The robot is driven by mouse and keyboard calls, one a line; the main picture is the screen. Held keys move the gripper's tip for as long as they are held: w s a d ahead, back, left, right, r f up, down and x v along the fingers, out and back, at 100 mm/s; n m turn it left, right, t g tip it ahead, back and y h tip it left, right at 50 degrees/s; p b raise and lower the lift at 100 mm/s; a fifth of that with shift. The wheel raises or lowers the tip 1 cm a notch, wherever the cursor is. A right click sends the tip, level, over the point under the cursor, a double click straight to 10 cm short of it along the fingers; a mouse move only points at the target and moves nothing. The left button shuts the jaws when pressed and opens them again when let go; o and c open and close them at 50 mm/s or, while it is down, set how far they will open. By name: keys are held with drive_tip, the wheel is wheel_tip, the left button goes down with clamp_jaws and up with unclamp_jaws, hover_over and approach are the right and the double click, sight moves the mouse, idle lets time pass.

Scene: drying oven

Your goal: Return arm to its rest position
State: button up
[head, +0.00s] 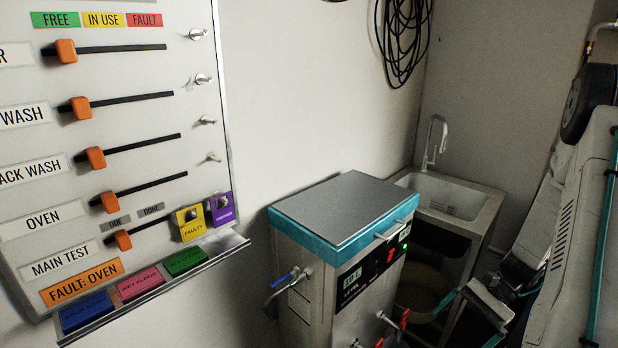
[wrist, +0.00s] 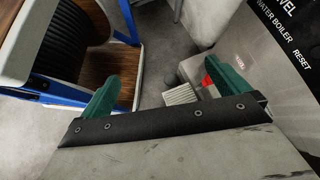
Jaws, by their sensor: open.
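My gripper (head: 466,322) is low at the right in the head view, in front of the water boiler (head: 345,225) and to its right. Its teal fingers are apart with nothing between them. In the wrist view my gripper (wrist: 167,88) shows two green fingers spread wide, pointing down towards the grey floor. Part of my arm fills the right side of the head view. The boiler's dark front panel (wrist: 275,45) is close on the right in the wrist view.
Red-handled taps (head: 404,318) stick out from the boiler's front. A sink (head: 445,195) stands behind it. A board with orange sliders (head: 95,158) hangs at left.

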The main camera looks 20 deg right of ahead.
drive_tip(key=s+a+r+n+h, duration=0.3)
drive_tip(key=a+r+n, duration=0.1)
drive_tip(key=a+r, duration=0.3)
drive_tip(key=s+a+r+n+t+h, duration=0.1)
drive_tip(key=s+a+r+n+h, duration=0.2)
drive_tip(key=a+r, duration=0.4)
drive_tip(key=s+a+r+n+t+h, duration=0.1)
drive_tip(key=s+a+r+n+h, duration=0.2)
drive_tip(key=a+r+n, duration=0.4)
wheel_tip(320, 180, up, 8)
drive_tip(key=shift+s+a+f+h, duration=0.15)
drive_tip(key=shift+s+h, duration=0.25)
drive_tip(key=shift+h, duration=0.4)
